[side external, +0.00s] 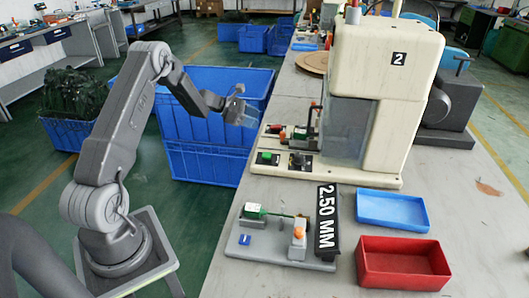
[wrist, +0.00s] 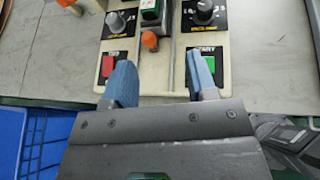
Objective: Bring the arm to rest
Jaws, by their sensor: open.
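My gripper (side external: 240,106) is at the end of my raised arm, in the air over the blue crates and left of the cream machine (side external: 388,55) in the side view. In the wrist view my gripper (wrist: 158,84) shows two blue fingers spread apart with nothing between them. Beyond the fingertips lies the machine's control panel (wrist: 158,62), with a red button (wrist: 107,66) at left, a green button (wrist: 208,64) at right, and dark knobs above. The fingers appear apart from the panel.
Stacked blue crates (side external: 205,163) stand below my gripper, beside the grey bench (side external: 280,100). On the bench are a small fixture (side external: 265,248), a "2.50 MM" sign (side external: 326,225), a blue tray (side external: 392,210) and a red tray (side external: 403,280).

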